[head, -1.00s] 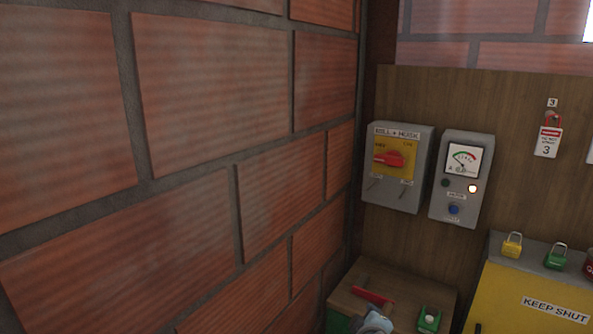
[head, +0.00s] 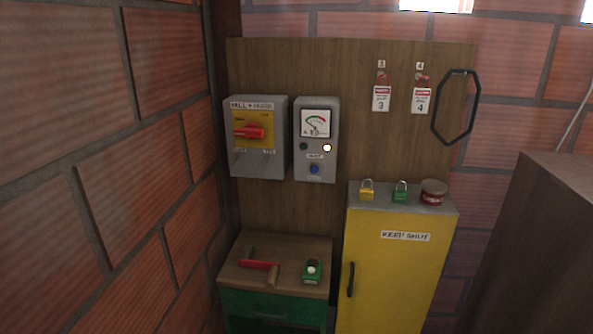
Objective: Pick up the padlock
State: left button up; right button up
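Two padlocks stand on the grey top of the yellow cabinet in the head view. One is a yellow padlock (head: 367,191) at the left. The other is a green padlock (head: 400,192) just to its right. Both stand upright with their shackles up. Neither of my grippers is in the head view.
A dark red tin (head: 433,192) stands right of the padlocks on the yellow cabinet (head: 396,270). A wooden-topped green drawer unit (head: 240,272) holds a red-handled tool (head: 259,265) and a green item (head: 311,271). A switch box (head: 257,165) and meter box (head: 316,172) hang above.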

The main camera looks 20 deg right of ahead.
aim_at(365, 194)
jog(key=z, duration=1.15)
jog(key=i+u, duration=0.15)
jog(key=i, duration=0.2)
